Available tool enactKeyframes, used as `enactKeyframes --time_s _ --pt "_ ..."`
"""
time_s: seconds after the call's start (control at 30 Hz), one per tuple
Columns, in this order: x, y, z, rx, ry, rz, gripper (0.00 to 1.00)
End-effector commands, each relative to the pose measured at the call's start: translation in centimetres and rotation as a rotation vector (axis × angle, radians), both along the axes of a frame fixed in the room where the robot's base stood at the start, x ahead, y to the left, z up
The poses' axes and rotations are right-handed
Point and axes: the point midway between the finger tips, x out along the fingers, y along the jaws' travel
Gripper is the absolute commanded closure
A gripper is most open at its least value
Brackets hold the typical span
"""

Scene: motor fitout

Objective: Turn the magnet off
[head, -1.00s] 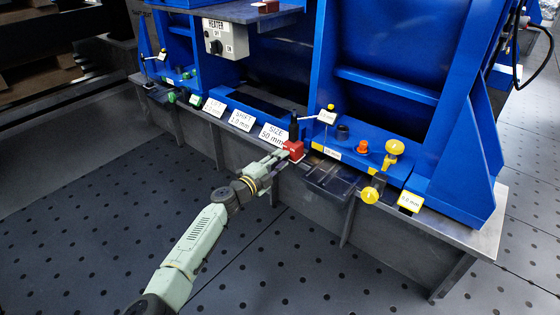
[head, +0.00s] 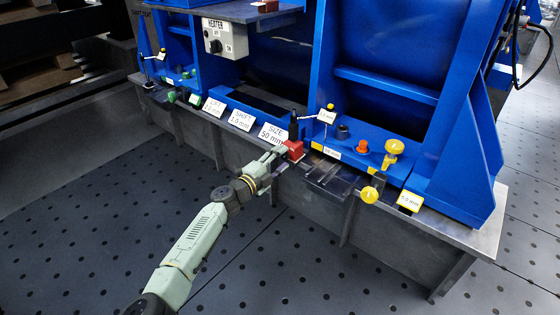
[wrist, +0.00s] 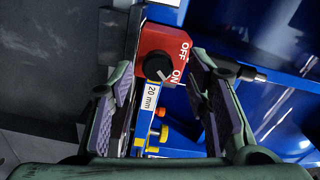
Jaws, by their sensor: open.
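The magnet is a small red box with OFF and ON lettering and a round black knob; its red body (head: 295,151) sits on the edge of the bench in the head view. In the wrist view the red box (wrist: 155,40) is straight ahead. The knob (wrist: 156,67) has a white mark that points toward ON. My gripper (head: 279,154) is open just to the left of the box in the head view. In the wrist view my gripper's (wrist: 161,68) two fingers stand apart on either side of the knob, and I cannot tell whether they touch it.
A black upright handle (head: 293,124) rises behind the red box. White labels, including the SIZE label (head: 271,134), line the bench to the left. Yellow knobs (head: 369,194) and an orange knob (head: 362,146) are to the right. Blue frame walls (head: 390,60) stand behind. The floor in front is clear.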

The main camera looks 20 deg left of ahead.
Motion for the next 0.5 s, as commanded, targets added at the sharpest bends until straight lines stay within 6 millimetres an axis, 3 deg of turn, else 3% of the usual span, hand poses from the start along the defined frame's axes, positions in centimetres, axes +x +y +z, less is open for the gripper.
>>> enactKeyframes --time_s 0.5 --pt "0.0 0.0 8.8 0.004 -0.003 -0.003 0.55"
